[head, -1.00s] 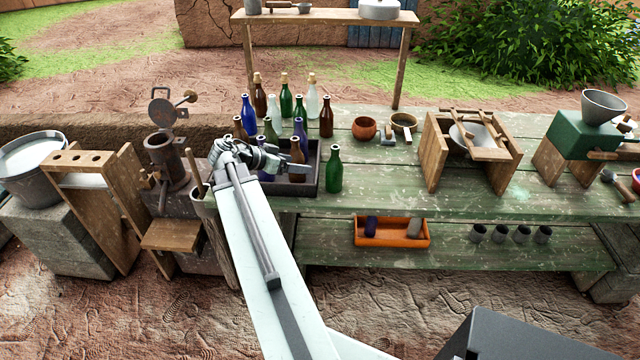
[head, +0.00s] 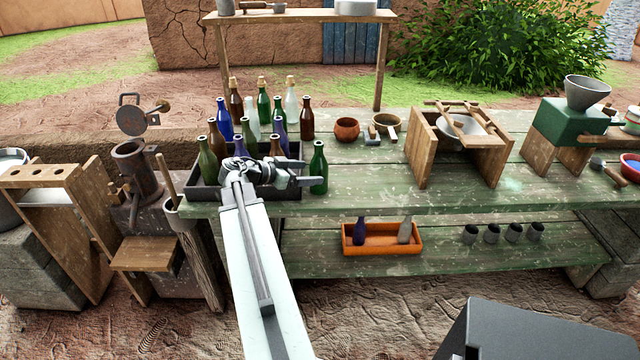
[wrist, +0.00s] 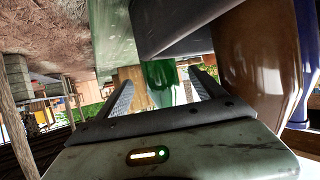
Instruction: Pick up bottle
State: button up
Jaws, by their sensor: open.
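A green bottle (head: 319,165) stands upright on the green table, just right of the dark crate (head: 203,193). My gripper (head: 310,175) is open, its jaws pointing right toward this bottle and overlapping its left side in the head view. In the wrist view, part of a green bottle (wrist: 158,82) shows between the two open fingers; whether they touch it cannot be told. Several other bottles stand in the crate, including a brown bottle (head: 279,138) just behind my gripper. A brown bottle (wrist: 258,50) looms close on the right in the wrist view.
More bottles, such as a dark brown one (head: 307,120), stand behind the crate. An orange bowl (head: 347,130) and a wooden frame (head: 424,150) stand to the right. An orange tray (head: 382,249) with two bottles sits on the lower shelf.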

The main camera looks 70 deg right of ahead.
aim_at(319, 171)
jog(key=b+x, duration=0.2)
jog(key=x, duration=0.3)
jog(key=shift+d, duration=0.1)
jog(key=shift+r, duration=0.1)
jog(key=c, duration=1.6)
